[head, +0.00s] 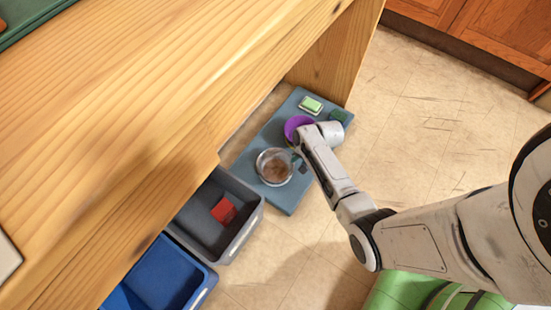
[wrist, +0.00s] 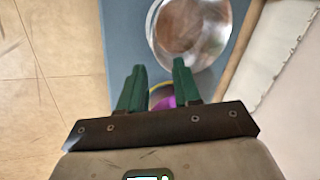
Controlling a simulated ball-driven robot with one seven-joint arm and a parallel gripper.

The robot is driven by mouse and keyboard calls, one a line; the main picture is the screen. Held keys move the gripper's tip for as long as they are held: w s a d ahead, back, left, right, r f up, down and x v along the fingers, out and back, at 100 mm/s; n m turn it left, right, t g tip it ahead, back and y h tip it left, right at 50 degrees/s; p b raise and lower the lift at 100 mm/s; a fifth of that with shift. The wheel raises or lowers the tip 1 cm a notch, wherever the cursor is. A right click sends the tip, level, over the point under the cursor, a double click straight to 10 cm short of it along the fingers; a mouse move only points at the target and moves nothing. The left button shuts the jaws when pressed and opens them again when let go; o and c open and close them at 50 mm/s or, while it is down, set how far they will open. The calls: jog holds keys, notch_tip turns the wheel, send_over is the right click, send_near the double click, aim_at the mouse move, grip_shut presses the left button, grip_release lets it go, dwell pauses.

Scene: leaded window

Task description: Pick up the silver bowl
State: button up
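The silver bowl (head: 274,167) sits upright on a blue-grey board (head: 287,201) on the floor, with brownish reflections inside. In the wrist view the silver bowl (wrist: 193,32) lies just beyond the fingertips, toward the top right, its upper edge cut off. My gripper (wrist: 158,65) has its two green fingers apart with nothing gripped. A purple bowl (wrist: 165,98) shows behind and between the fingers, partly hidden by them. In the head view my wrist hides most of the gripper and part of the purple bowl (head: 297,124).
A green-and-white sponge-like item (head: 311,104) and a dark green item (head: 338,115) lie at the board's far end. A grey bin (head: 247,232) holding a red block (head: 223,210) and a blue bin (head: 205,285) stand nearby. A wooden table (head: 130,100) overhangs the left.

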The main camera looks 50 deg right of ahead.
jog(key=b, duration=0.3)
send_over(292, 169)
jog(key=s, duration=0.1)
notch_tip(292, 169, down, 5)
jog(key=b+x, duration=0.2)
jog(key=x, duration=0.1)
jog(key=b+x, duration=0.2)
jog(key=shift+s+d+f, duration=0.15)
jog(key=shift+s+d, duration=0.05)
jog(key=shift+s, duration=0.1)
jog(key=shift+c, duration=0.2)
grip_shut()
